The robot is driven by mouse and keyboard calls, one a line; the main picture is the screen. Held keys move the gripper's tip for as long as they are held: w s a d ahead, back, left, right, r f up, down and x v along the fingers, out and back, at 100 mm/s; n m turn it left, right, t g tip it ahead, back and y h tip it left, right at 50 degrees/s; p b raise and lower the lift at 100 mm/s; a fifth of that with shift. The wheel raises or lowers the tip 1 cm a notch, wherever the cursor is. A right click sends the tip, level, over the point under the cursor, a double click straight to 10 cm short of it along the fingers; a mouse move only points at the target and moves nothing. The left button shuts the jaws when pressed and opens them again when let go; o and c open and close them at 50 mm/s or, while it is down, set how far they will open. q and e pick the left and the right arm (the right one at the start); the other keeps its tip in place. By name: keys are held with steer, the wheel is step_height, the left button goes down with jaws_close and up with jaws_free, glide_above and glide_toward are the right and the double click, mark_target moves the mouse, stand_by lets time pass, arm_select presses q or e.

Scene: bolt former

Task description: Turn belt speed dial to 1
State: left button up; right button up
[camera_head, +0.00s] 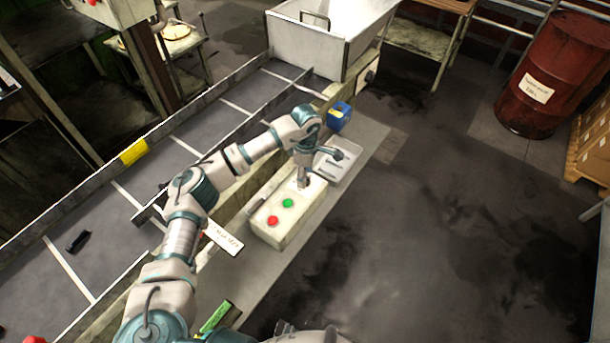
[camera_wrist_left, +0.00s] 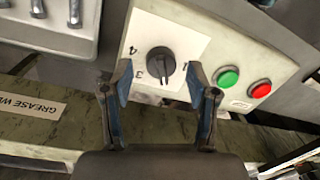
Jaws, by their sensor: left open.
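The belt speed dial (camera_wrist_left: 161,62) is a dark round knob on a white plate with numbers around it, in the left wrist view. A 4 and a 3 show to its left and a 1 to its right; other marks are hidden or unclear. My left gripper (camera_wrist_left: 156,78) is open, with one finger on each side of the dial; I cannot tell whether they touch it. In the head view my left gripper (camera_head: 303,183) is over the far end of the control box (camera_head: 285,225), and the dial is hidden there. My right gripper is not in view.
A green button (camera_head: 288,203) and a red button (camera_head: 273,220) sit on the box, near the dial. A grey tray (camera_head: 345,165) and a blue container (camera_head: 340,115) are beyond the box. The conveyor (camera_head: 90,225) runs along the left.

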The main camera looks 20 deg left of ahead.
arm_select(q)
steer(key=shift+f, duration=0.55)
steer(key=shift+d, duration=0.1)
jaws_close()
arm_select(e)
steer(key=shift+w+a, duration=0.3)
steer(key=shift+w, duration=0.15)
